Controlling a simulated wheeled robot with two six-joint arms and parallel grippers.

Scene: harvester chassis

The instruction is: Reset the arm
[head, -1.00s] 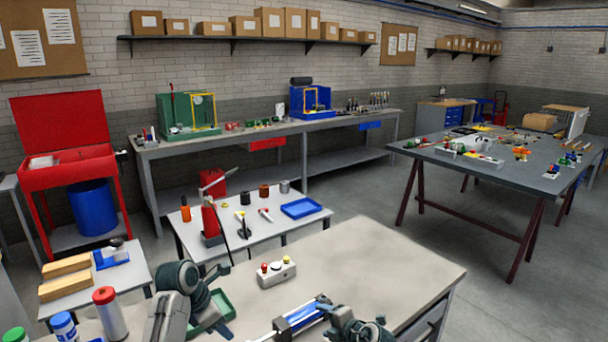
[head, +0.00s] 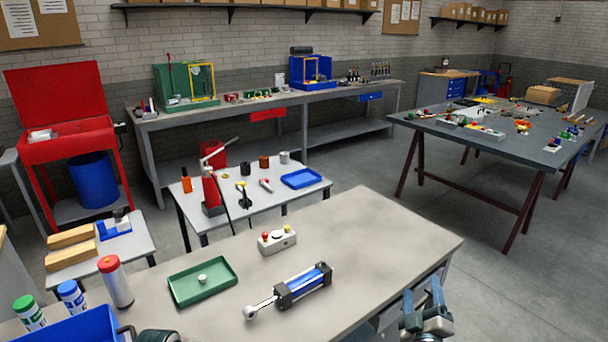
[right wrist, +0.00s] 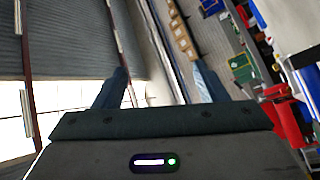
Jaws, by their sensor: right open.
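My right gripper (head: 423,302) is off the front right edge of the near workbench (head: 385,235), with its fingers pointing up. It is open and empty. The right wrist view shows the two fingers (right wrist: 162,85) apart with nothing between them. A dark sliver of my left arm shows at the bottom left edge of the head view, and its jaws cannot be made out. A blue and black cylinder (head: 305,285) with a metal rod end lies on the bench, clear of both grippers.
On the near bench are a green tray (head: 190,291) with a small pale knob, a button box (head: 276,240), a red-capped canister (head: 115,281) and a blue bin (head: 75,328) at lower left. The bench's right part is clear. Open floor (head: 375,175) lies beyond.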

